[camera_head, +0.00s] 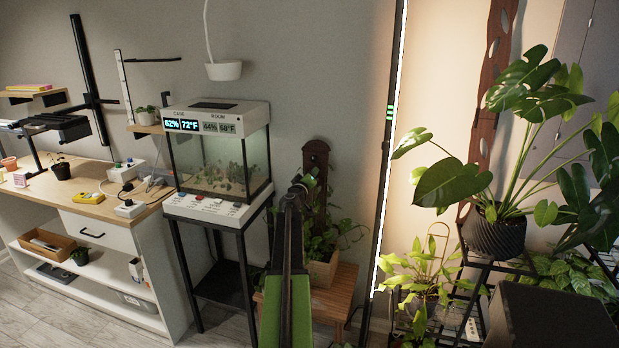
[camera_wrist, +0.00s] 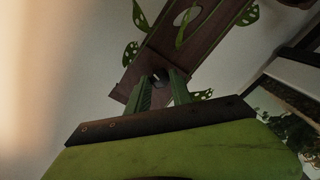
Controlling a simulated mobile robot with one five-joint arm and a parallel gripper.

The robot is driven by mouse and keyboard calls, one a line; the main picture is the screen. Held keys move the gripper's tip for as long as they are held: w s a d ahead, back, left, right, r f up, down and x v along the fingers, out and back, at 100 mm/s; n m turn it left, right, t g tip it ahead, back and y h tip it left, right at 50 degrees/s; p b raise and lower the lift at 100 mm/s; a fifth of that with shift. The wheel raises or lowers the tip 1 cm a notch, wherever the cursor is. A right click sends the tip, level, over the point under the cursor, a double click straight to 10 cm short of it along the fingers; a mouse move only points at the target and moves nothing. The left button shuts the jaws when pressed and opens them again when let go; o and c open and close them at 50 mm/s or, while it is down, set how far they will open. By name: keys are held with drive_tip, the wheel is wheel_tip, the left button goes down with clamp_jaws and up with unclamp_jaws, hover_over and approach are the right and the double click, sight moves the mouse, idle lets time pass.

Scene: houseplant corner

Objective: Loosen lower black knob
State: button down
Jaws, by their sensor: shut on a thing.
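In the wrist view, my gripper (camera_wrist: 160,88) has its two green fingers closed in on a small black knob (camera_wrist: 159,75). The knob sits near the end of a brown wooden board (camera_wrist: 165,50), which looks tilted in this view. The fingers hide part of the knob, and I see no second knob here. In the head view, my arm rises up the middle, and my gripper (camera_head: 304,184) is at the brown board (camera_head: 317,160) against the wall. The knob cannot be made out there.
Perforated green leaves hang around the board in the wrist view. A wooden planter (camera_head: 322,270) stands on a slatted stool (camera_head: 335,300) below. A glass case (camera_head: 220,160) is left of my arm. A lit vertical strip (camera_head: 390,150) and a large monstera (camera_head: 495,225) are at right.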

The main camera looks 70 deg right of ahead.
drive_tip(key=n, duration=2)
drive_tip(key=shift+s+d+r, duration=0.1)
drive_tip(key=shift+s+d, duration=0.05)
drive_tip(key=shift+s, duration=0.1)
drive_tip(key=shift+n, duration=0.3)
drive_tip(key=c, duration=1.1)
unclamp_jaws()
drive_tip(key=shift+w, duration=0.1)
drive_tip(key=a, duration=1.1)
drive_tip(key=s+a, duration=0.1)
drive_tip(key=a, duration=0.5)
drive_tip(key=shift+a, duration=0.25)
